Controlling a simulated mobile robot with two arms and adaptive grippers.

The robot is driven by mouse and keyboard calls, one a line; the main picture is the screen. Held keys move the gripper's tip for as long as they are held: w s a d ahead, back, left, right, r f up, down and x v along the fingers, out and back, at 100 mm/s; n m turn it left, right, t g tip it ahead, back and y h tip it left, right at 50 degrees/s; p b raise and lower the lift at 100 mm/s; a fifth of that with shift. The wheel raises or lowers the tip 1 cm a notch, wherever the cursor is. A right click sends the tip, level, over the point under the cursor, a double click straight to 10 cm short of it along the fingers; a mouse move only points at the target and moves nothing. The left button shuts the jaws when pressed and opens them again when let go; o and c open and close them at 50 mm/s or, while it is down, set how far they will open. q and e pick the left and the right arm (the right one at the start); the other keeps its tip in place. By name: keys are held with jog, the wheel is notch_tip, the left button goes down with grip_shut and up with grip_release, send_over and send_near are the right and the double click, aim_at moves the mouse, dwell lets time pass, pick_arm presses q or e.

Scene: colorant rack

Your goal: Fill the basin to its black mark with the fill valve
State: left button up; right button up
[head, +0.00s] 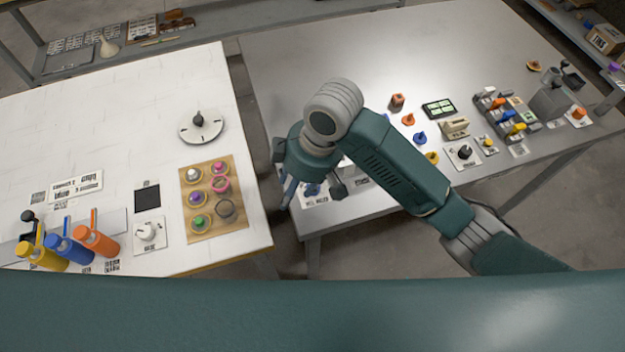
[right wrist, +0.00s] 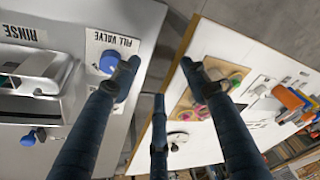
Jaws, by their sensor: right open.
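The fill valve has a blue knob (right wrist: 109,62) on a white plate marked FILL VALVE in the right wrist view. In the head view the blue knob (head: 312,188) shows between my right gripper's fingers, near the front left corner of the grey table. My right gripper (right wrist: 160,78) is open and empty, with one fingertip overlapping the knob's edge in its wrist view; contact cannot be told. A metallic basin (right wrist: 45,75) beside a RINSE label shows at the left there. In the head view my gripper (head: 306,184) mostly hides it. Its black mark and water level cannot be made out.
A gap separates the grey table (head: 300,75) from the white table (head: 110,120). The white table holds a wooden tray (head: 236,190) of colour pots, a dial (head: 201,127) and several bottles (head: 95,240). Another blue knob (right wrist: 29,138) lies left of my gripper in the wrist view.

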jog(key=w+d+r+n+h, duration=0.2)
jog(key=w+d+r+h, duration=0.1)
jog(key=w+d+r, duration=0.15)
jog(key=f, duration=0.3)
jog(key=f+p, duration=0.1)
jog(key=f, duration=0.6)
jog(key=shift+w+a+f, duration=0.25)
jog(key=shift+f, duration=0.1)
grip_shut()
jog(key=m+p, duration=0.1)
jog(key=p, duration=0.1)
jog(key=m+p, duration=0.2)
jog(key=p, duration=0.1)
jog(key=shift+a+r+p, duration=0.1)
jog(key=shift+r+p, duration=0.25)
jog(key=shift+r, duration=0.05)
jog(key=shift+f+m, duration=0.15)
jog(key=shift+m, duration=0.35)
jog(key=shift+f, duration=0.1)
